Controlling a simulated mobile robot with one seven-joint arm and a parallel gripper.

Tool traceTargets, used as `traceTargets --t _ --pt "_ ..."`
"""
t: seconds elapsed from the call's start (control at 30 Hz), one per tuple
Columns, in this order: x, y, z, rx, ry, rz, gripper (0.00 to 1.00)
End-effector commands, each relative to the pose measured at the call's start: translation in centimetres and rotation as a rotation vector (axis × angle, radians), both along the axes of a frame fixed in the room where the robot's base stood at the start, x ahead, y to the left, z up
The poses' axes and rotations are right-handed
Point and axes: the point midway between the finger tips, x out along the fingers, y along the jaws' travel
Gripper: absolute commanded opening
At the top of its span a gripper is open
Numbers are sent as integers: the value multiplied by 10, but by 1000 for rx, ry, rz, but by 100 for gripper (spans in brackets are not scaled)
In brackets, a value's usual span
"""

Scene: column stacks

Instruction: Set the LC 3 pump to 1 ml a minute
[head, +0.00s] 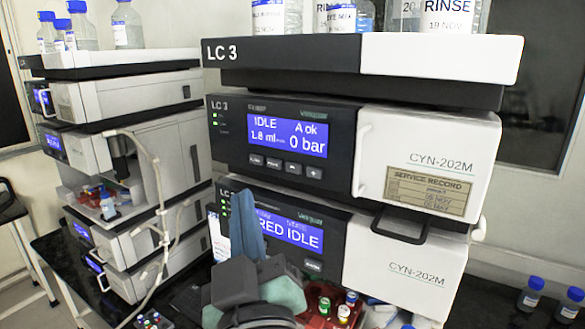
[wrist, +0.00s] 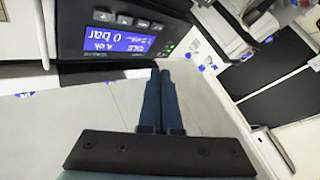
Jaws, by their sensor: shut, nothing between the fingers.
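The LC 3 pump (head: 283,136) is the upper dark-fronted module under the LC 3 tray. Its blue display (head: 288,137) reads IDLE, A ok, about 1.8 ml and 0 bar. A row of small buttons (head: 286,165) lies under the display, the rightmost marked plus. In the wrist view the display (wrist: 117,40) is upside down, with the buttons (wrist: 130,21) above it. My gripper (head: 246,214) is shut and empty, in front of the lower module and below the pump's buttons. Its blue fingers (wrist: 160,72) lie side by side in the wrist view, apart from the buttons.
The lower module (head: 300,233) shows a display ending in RED IDLE, partly hidden by my gripper. A white door (head: 430,165) with a handle and service label is right of the pump. Another instrument stack (head: 130,170) with tubing stands left. Bottles (head: 445,18) stand on top.

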Motion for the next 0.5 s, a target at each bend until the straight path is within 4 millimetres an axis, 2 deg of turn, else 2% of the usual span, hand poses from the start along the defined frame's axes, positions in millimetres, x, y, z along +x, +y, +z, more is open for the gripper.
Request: traceTargets --t 0.5 --pt "54 -41 -1 1 -1 -3 0"
